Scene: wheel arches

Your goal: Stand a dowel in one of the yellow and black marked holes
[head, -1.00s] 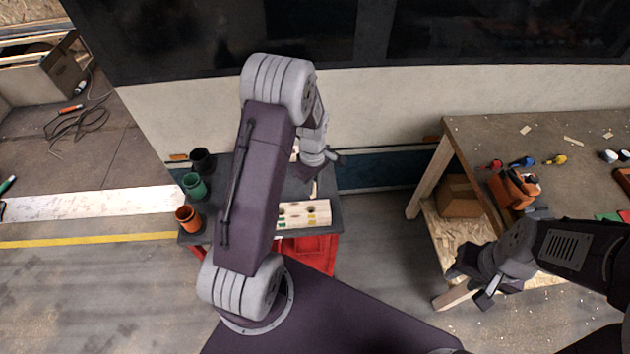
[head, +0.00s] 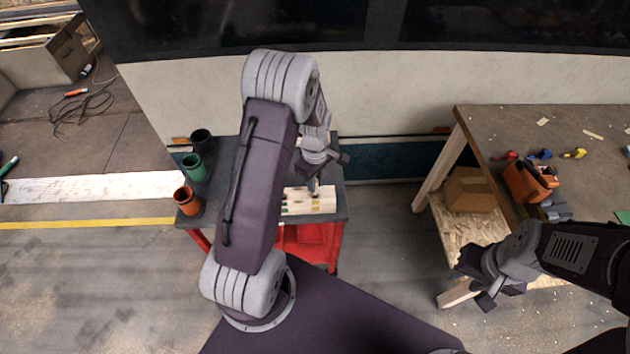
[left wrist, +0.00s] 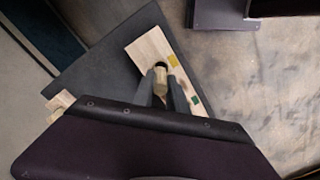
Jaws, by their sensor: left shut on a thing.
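My left gripper (head: 314,188) is over the pale wooden hole block (head: 298,207) on the dark cart top. In the left wrist view its two fingers (left wrist: 162,92) are shut on a light wooden dowel (left wrist: 160,82). The dowel's far end is at or just over a dark hole (left wrist: 173,61) in the block (left wrist: 150,48); I cannot tell whether it is inside. A yellow mark (left wrist: 173,60) lies beside this hole, and a green mark (left wrist: 196,99) is farther along. My right gripper (head: 488,288) hangs near the workbench leg; its jaw opening is unclear.
Black (head: 201,139), green (head: 194,167) and orange (head: 187,201) cups stand along the cart's left edge. A workbench (head: 540,130) with tools is on the right. A cardboard box (head: 470,190) sits on its lower shelf. Floor between cart and bench is clear.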

